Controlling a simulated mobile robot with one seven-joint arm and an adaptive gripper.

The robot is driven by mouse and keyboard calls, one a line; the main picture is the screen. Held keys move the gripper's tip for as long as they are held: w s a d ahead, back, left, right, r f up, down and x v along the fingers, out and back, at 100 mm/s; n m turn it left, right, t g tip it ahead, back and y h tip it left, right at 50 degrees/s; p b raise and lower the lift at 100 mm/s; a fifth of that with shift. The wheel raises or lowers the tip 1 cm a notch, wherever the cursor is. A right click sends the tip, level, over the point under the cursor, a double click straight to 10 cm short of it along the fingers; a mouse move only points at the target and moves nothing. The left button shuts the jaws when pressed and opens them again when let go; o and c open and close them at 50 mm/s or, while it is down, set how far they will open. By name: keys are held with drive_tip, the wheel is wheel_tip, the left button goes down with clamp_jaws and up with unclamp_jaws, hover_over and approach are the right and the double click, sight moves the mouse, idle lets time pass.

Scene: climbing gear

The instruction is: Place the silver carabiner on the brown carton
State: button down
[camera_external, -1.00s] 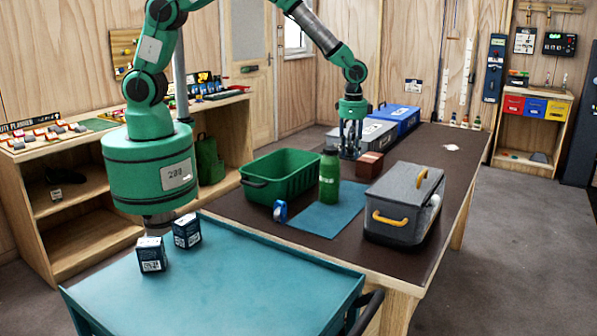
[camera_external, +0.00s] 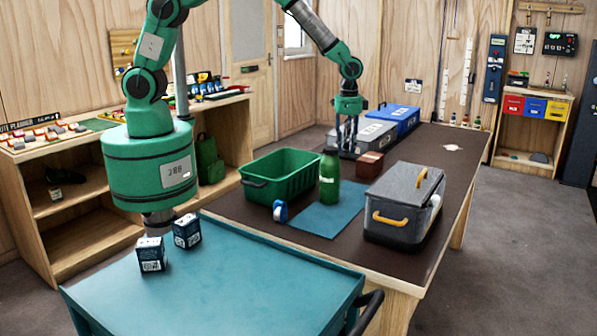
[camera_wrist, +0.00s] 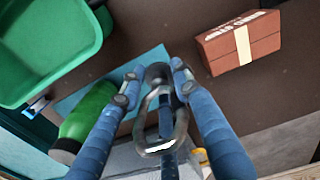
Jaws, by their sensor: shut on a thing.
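The silver carabiner (camera_wrist: 160,147) is a grey metal loop between the blue fingers of my gripper (camera_wrist: 156,76) in the wrist view. My gripper is shut on it. The brown carton (camera_wrist: 240,42) has a pale tape band and lies right of the fingers in that view, apart from them. In the outside view the carton (camera_external: 369,165) is on the dark tabletop, just right of my gripper (camera_external: 347,152). The carabiner cannot be made out in the outside view.
A green crate (camera_external: 283,174), a green bottle (camera_external: 329,178) on a blue mat (camera_external: 325,215) and a grey cooler box (camera_external: 405,205) stand nearer on the table. A grey case (camera_external: 368,134) and a blue case (camera_external: 405,117) are behind. The table's right side is mostly clear.

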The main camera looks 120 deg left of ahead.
drive_tip(key=s+a+r+p, duration=0.1)
drive_tip(key=s+a, duration=0.3)
drive_tip(key=s, duration=0.4)
drive_tip(key=shift+r+p, duration=0.25)
drive_tip(key=shift+p, duration=0.55)
drive_tip(key=shift+a, duration=0.15)
hover_over(371, 157)
drive_tip(key=shift+s+a+f, duration=0.15)
drive_tip(key=shift+a+f, duration=0.1)
drive_tip(key=shift+f, duration=0.5)
drive_tip(key=shift+f, duration=1.75)
drive_tip(key=shift+f+b, duration=0.15)
drive_tip(key=shift+b, duration=0.15)
